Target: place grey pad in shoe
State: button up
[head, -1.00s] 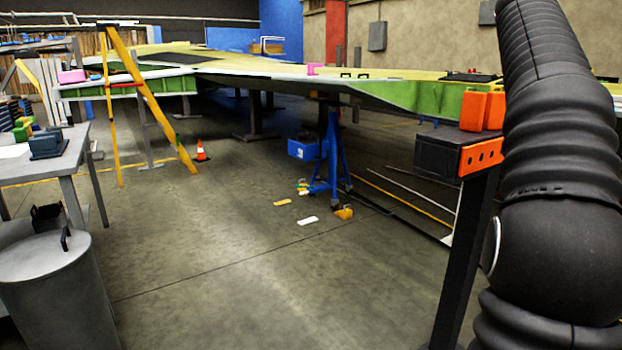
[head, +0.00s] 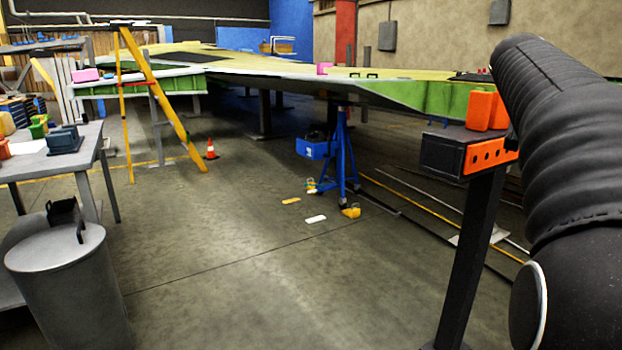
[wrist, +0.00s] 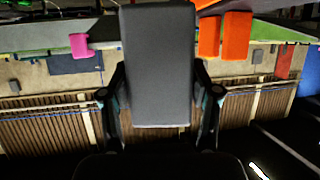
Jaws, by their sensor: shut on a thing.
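A grey rectangular pad (wrist: 158,65) stands out large in the middle of the wrist view. My gripper (wrist: 159,98) is shut on it, with one dark finger along each side. The pad hangs clear, with room background behind it. In the head view only my black arm shows at the right; the gripper and pad are out of that view. I cannot tell for sure which thing is the shoe. A black block with an orange holed plate (head: 490,154) tops a dark post at the right, and orange blocks (head: 485,111) stand on it.
The long green-edged wing (head: 410,97) spans the back, with a blue stand (head: 341,160) under it. A yellow ladder-like frame (head: 160,95) and an orange cone (head: 211,149) stand left. A grey bin (head: 65,290) and table (head: 40,165) are front left.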

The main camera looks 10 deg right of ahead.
jog(key=w+a+f+n+t+y, duration=0.25)
jog(key=a+f+n+y, duration=0.25)
jog(key=a+f, duration=1)
jog(key=w+a+f+n+t+y, duration=0.1)
jog(key=w+a+f+n+y, duration=0.3)
jog(key=a+f, duration=1.05)
jog(key=w+a+f+n+t+y, duration=0.2)
jog(key=a+f+n+y, duration=0.55)
jog(key=f, duration=1.35)
jog(key=w+d+f+m+h, duration=0.2)
jog(key=w+m+h, duration=0.2)
jog(key=m+h, duration=0.1)
jog(key=s+a+f, duration=0.1)
jog(key=a+f, duration=0.2)
jog(key=f, duration=0.7)
jog(key=shift+a+f, duration=0.25)
jog(key=shift+a, duration=0.05)
